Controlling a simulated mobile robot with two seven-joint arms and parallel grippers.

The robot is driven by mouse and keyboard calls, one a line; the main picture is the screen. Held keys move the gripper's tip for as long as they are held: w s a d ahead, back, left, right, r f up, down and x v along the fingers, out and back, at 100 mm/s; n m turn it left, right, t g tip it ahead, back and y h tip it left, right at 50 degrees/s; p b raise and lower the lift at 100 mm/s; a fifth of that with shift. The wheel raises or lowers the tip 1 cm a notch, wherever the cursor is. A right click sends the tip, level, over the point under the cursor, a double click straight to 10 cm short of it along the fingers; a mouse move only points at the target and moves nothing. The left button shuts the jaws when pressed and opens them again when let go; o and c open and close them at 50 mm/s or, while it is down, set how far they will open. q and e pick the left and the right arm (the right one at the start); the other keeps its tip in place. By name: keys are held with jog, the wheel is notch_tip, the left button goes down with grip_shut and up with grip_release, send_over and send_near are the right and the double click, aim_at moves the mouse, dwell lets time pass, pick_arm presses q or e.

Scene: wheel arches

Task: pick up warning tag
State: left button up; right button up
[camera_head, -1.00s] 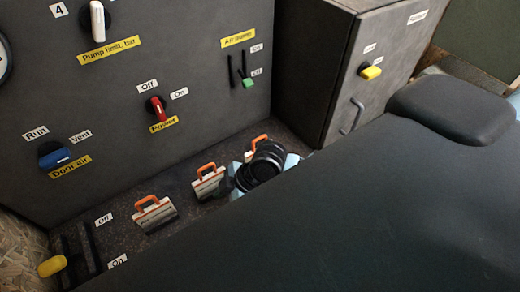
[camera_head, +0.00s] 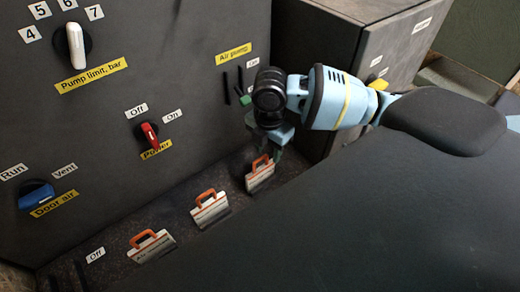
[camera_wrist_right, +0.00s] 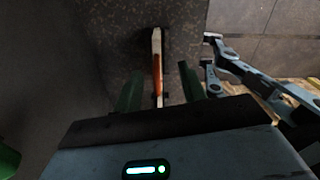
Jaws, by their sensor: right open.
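Three warning tags, white plates with orange handles, stand on the dark speckled ledge in the head view: a left tag (camera_head: 152,246), a middle tag (camera_head: 210,209) and a right tag (camera_head: 260,176). My right gripper (camera_head: 275,150) is open, pointing down just above and beside the right tag. In the right wrist view, the right tag (camera_wrist_right: 157,65) shows edge-on between the green fingers of my right gripper (camera_wrist_right: 160,88), with clear gaps at both sides. Contact is not visible. I cannot make out my left gripper.
A dark panel with a white knob (camera_head: 76,45), a red power knob (camera_head: 149,135) and a blue knob (camera_head: 37,195) rises behind the ledge. A grey cabinet (camera_head: 310,60) stands at the right. Light-blue jointed links (camera_wrist_right: 235,65) show at right in the wrist view.

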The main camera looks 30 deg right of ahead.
aim_at(266, 164)
jog(key=shift+w+f, duration=0.15)
jog(key=shift+f, duration=1.8)
jog(key=shift+w+f, duration=0.1)
jog(key=shift+f, duration=1.8)
grip_shut()
